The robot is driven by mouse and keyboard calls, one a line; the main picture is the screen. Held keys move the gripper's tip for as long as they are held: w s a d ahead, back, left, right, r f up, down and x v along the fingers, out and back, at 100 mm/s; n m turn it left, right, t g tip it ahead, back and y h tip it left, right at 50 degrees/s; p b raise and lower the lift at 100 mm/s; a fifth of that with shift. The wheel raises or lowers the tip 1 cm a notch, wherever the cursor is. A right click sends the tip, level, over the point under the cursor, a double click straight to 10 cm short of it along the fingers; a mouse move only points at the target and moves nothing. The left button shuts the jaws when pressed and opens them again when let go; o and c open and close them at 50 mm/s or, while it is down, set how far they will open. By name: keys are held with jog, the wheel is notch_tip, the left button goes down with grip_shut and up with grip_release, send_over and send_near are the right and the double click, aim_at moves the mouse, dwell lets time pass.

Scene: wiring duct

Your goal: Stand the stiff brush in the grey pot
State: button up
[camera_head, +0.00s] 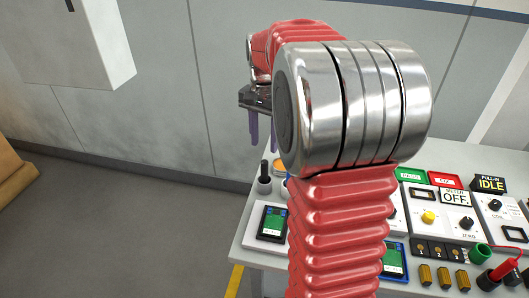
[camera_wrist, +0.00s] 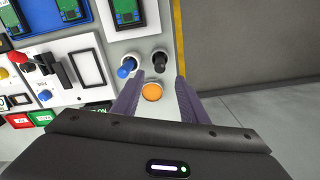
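A small grey pot (camera_head: 264,186) stands at the far left corner of the bench, with a dark upright handle (camera_head: 263,169) rising from it. In the wrist view, the dark handle (camera_wrist: 160,62) shows from above, just beyond my fingertips. It looks like the brush, but I cannot make out bristles. My gripper (camera_head: 262,128) hangs above this corner, fingers pointing down. In the wrist view, my gripper (camera_wrist: 158,88) has its two purple fingers well apart with nothing held between them. It is open and apart from the handle.
An orange round item (camera_wrist: 152,92) lies between and below my fingers. A blue-topped item (camera_wrist: 127,67) stands left of the dark handle. Panels with switches and a green-screened device (camera_head: 272,222) crowd the bench (camera_head: 240,235). Bare floor (camera_wrist: 270,120) lies beyond its edge.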

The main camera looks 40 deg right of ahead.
jog(key=shift+r, duration=1.5)
jog(key=shift+s, duration=0.15)
